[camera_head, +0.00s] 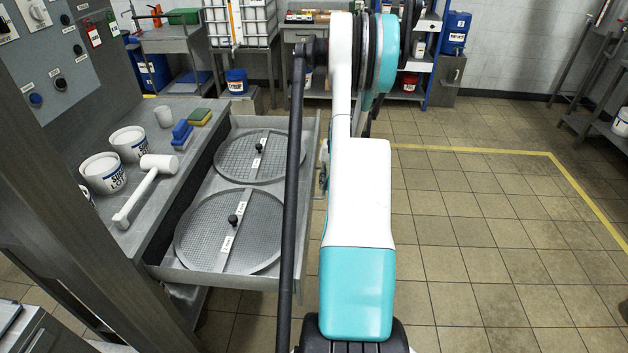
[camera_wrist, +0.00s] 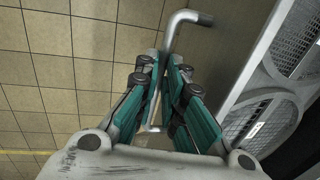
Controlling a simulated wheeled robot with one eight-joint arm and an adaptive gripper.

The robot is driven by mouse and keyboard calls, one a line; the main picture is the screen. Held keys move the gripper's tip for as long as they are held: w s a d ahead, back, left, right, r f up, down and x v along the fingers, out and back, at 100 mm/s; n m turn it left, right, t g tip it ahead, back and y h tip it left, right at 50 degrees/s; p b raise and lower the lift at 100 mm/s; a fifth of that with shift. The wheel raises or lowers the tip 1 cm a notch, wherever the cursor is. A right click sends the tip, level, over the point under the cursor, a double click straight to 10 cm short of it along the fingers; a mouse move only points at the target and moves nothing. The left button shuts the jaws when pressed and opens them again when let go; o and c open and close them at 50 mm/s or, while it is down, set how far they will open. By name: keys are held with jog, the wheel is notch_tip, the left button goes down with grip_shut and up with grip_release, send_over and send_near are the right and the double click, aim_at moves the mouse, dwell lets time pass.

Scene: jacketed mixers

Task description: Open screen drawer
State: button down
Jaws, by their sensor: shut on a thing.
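The screen drawer (camera_head: 165,270) is grey metal and stands pulled out to the right from under the bench, with two round mesh screens (camera_head: 255,212) lying in it, each with a dark knob. The drawer's front also shows in the wrist view (camera_wrist: 238,88), at the right. A bent metal bar handle (camera_wrist: 177,24) runs along that front. My gripper (camera_wrist: 165,62) is shut on the handle, its teal fingers on either side of the bar. In the head view my arm covers part of the drawer front, and the gripper and handle are mostly hidden.
The bench top (camera_head: 95,115) holds white tubs (camera_head: 102,173), a white mallet (camera_head: 146,186), a blue brush (camera_head: 182,134) and a sponge (camera_head: 200,117). A grey post (camera_head: 75,190) stands at the near left. Tiled floor (camera_head: 470,250) right of the drawer is clear.

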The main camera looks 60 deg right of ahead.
jog(key=shift+s+d, duration=0.15)
jog(key=shift+s, duration=0.2)
jog(key=c, duration=1.7)
grip_release()
jog(key=shift+r, duration=0.1)
jog(key=r, duration=0.4)
jog(key=s+r, duration=0.1)
jog(key=r, duration=0.2)
jog(key=s+d+r, duration=0.1)
jog(key=r, duration=0.3)
jog(key=shift+s+r, duration=0.1)
jog(key=shift+r, duration=0.2)
